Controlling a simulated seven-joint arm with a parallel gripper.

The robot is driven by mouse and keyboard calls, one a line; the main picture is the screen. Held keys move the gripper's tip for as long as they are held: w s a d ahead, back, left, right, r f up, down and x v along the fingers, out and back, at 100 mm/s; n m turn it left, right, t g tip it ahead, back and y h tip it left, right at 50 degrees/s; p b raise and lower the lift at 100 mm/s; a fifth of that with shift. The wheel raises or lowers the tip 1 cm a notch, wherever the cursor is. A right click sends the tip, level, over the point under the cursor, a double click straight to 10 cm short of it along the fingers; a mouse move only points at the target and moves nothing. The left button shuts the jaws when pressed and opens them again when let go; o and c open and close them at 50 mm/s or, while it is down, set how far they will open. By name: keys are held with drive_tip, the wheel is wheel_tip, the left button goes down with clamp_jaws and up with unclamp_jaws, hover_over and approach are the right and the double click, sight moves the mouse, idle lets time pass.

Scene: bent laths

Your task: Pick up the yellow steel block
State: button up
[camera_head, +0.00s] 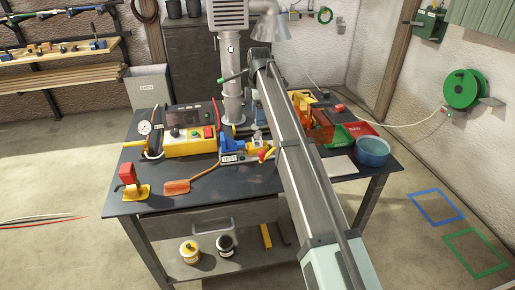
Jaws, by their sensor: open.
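My grey arm (300,180) crosses the picture from the lower right up to the top middle and hides part of the workbench. I cannot make out my gripper or its fingertips. A small yellow piece (257,147) shows by the blue vise (232,147) on the bench, partly beside my arm. A yellow bar (266,236) stands out on the lower shelf, left of a dark bar. I cannot tell for sure which of these is the yellow steel block.
The dark bench top (220,190) holds a yellow unit (190,143), a red-and-yellow device (130,183), an orange paddle (177,187), red and green trays and a blue pot (372,152). A grey duct (231,80) rises at the back.

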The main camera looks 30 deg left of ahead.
sight(257, 143)
wheel_tip(257, 143, down, 14)
drive_tip(key=shift+s+r, duration=0.1)
drive_tip(key=shift+r, duration=0.05)
idle(0.7)
drive_tip(key=c, duration=1.3)
drive_tip(key=shift+o, duration=0.2)
